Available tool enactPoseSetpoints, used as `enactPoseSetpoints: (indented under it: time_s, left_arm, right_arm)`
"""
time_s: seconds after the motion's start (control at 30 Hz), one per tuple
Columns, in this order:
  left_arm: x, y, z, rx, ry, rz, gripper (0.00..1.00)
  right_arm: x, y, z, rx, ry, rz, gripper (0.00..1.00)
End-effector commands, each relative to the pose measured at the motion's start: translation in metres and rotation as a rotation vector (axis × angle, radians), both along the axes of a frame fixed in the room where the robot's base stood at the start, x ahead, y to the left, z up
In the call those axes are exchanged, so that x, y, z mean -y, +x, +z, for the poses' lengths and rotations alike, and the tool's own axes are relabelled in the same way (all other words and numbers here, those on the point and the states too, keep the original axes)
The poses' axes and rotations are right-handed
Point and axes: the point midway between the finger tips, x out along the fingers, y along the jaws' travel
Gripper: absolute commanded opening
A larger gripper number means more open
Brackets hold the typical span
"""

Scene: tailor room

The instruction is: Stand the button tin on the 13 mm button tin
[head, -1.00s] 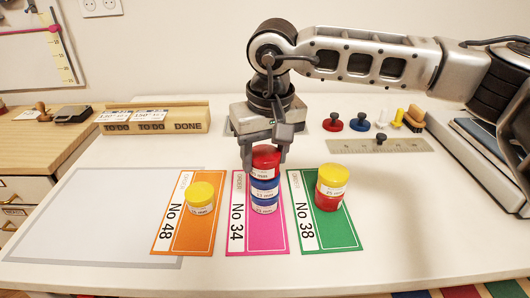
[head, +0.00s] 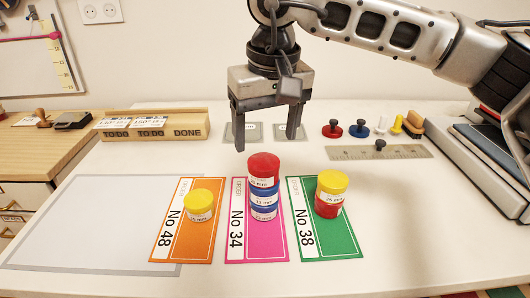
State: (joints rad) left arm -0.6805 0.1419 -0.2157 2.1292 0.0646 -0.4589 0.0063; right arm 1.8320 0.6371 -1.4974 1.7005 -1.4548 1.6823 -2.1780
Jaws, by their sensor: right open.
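A red-topped button tin (head: 264,166) stands on top of a blue tin (head: 265,187), which stands on another blue tin (head: 264,207) labelled 13 mm. This stack is upright on the pink No 34 card (head: 258,243). The red tin's label is partly readable, its number unclear. My right gripper (head: 265,143) is open and empty, its two fingers pointing down above and slightly behind the stack, apart from the red tin. My left gripper is not in view.
A yellow tin (head: 199,204) stands on the orange No 48 card (head: 176,247). A yellow tin (head: 332,182) on a red tin (head: 328,207) stands on the green No 38 card (head: 330,245). Behind are a wooden TO DO/DONE rack (head: 190,124), pegs and a ruler (head: 400,153).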

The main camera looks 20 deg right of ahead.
Motion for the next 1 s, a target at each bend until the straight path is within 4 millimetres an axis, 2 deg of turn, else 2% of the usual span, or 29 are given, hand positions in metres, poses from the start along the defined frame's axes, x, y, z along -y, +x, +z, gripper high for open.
enactPoseSetpoints:
  time_s: [0.1,0.3,0.83,1.0]
  left_arm:
    - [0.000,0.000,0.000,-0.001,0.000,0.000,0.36]
    - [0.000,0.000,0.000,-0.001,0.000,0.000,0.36]
    - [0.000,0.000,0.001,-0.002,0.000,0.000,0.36]
    - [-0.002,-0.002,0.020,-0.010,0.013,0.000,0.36]
  right_arm:
    - [0.000,-0.003,0.024,0.003,0.001,0.001,0.72]
    - [0.000,-0.007,0.047,0.001,0.001,0.001,0.72]
    - [0.000,-0.008,0.052,0.000,0.000,0.001,0.72]
    - [0.001,-0.008,0.079,0.000,0.000,0.001,0.72]
